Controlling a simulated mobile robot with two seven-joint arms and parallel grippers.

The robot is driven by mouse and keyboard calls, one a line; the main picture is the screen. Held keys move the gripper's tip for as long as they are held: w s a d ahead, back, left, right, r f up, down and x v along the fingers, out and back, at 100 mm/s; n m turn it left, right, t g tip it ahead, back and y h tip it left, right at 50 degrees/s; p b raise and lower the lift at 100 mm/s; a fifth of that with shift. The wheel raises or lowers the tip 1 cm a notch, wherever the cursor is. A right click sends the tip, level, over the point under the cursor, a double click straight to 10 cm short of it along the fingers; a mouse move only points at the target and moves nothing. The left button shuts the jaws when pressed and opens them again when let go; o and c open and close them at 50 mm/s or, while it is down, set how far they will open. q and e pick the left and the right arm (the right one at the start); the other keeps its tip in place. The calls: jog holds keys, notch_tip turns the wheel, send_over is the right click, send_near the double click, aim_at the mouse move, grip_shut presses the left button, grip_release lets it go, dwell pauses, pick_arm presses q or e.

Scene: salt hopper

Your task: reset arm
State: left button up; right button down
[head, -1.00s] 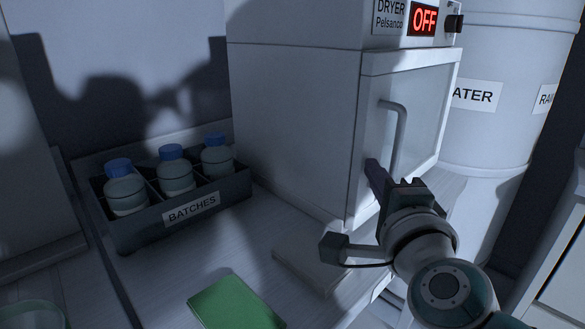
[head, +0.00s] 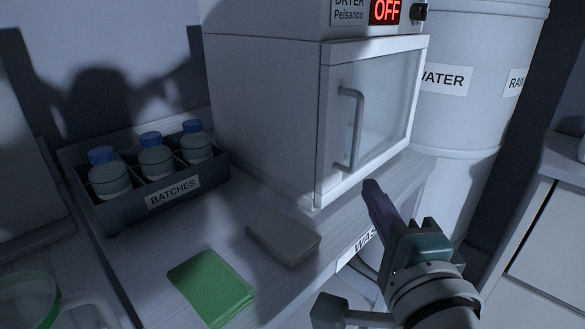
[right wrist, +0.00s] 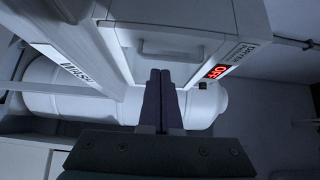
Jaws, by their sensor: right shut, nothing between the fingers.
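My right gripper (head: 374,190) is in front of the dryer, low and to the right of its door handle, apart from it. Its fingers are together with nothing between them; they also show closed in the right wrist view (right wrist: 160,78). The dryer (head: 268,110) stands on the bench with its door (head: 385,95) shut and its display (head: 386,11) reading OFF. The dryer's handle (head: 351,130) is a grey vertical bar. My left gripper is not in view.
A dark rack (head: 135,209) labelled BATCHES holds three blue-capped bottles at the back left. A white water barrel (head: 465,110) stands to the right. Bare bench lies between rack and green pad.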

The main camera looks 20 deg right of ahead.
jog(key=s+a+n+g+y+p, duration=0.45)
jog(key=a+n+y, duration=0.6)
jog(key=n, duration=0.55)
jog(key=s+d+n+g+h+p, duration=0.1)
jog(key=s+d+n+g+h, duration=0.2)
jog(key=s, duration=0.4)
jog(key=s+d+n+g+h+p, duration=0.1)
jog(key=s+d+n+g+h, duration=0.15)
jog(key=s+n+g, duration=0.45)
notch_tip(320, 180, up, 38)
jog(key=m+t+y+p, duration=0.1)
jog(key=m+p, duration=0.1)
jog(key=p, duration=3.5)
jog(key=shift+s+d+p, duration=0.15)
jog(key=shift+s+p, duration=0.15)
jog(key=shift+s, duration=0.15)
